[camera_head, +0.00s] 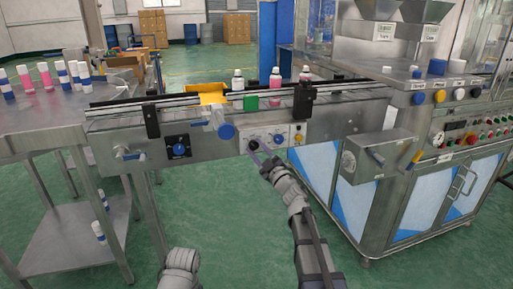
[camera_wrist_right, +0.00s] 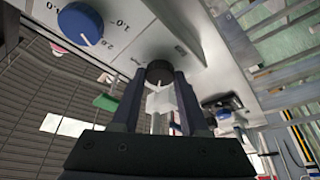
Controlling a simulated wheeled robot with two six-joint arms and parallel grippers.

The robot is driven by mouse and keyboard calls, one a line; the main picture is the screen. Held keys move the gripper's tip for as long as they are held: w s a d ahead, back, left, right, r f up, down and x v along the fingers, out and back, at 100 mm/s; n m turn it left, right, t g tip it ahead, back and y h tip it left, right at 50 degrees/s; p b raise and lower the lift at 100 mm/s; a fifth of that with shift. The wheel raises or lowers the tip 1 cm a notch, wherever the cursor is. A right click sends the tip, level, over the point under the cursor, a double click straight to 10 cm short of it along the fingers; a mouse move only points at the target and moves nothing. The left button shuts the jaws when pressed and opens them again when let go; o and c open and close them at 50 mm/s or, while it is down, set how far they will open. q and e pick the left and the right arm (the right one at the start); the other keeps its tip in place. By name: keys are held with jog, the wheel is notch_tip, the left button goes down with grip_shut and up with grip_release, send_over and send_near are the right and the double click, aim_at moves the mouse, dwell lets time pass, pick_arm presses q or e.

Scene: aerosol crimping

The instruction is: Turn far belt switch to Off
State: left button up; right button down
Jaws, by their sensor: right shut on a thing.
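A small grey control panel on the front of the conveyor carries a black switch knob (camera_head: 253,145) and a blue dial (camera_head: 278,139) to its right. My right gripper (camera_head: 258,152) reaches up to the black knob from below. In the right wrist view the black knob (camera_wrist_right: 160,72) sits between the fingertips of the gripper (camera_wrist_right: 160,92), which is shut on it. The switch's labels are mostly hidden, so I cannot read its setting. The numbered blue dial (camera_wrist_right: 80,23) shows beside it. My left gripper is not in view.
A black-faced blue dial (camera_head: 179,150) and a blue-capped cylinder (camera_head: 226,131) lie left of the panel. Bottles (camera_head: 275,80) stand on the conveyor (camera_head: 120,112) above. A steel machine (camera_head: 400,205) stands at right, a table with bottles (camera_head: 40,135) at left.

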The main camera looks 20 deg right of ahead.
jog(key=shift+r+n+y, duration=0.1)
jog(key=shift+n+y, duration=0.2)
jog(key=shift+n, duration=0.6)
jog(key=shift+n+g+p, duration=0.3)
jog(key=shift+p, duration=0.05)
jog(key=shift+c, duration=2.1)
grip_release()
jog(key=shift+s, duration=0.15)
jog(key=b+v, duration=0.2)
jog(key=v, duration=0.5)
jog(key=shift+s+d, duration=0.2)
jog(key=shift+s, duration=0.05)
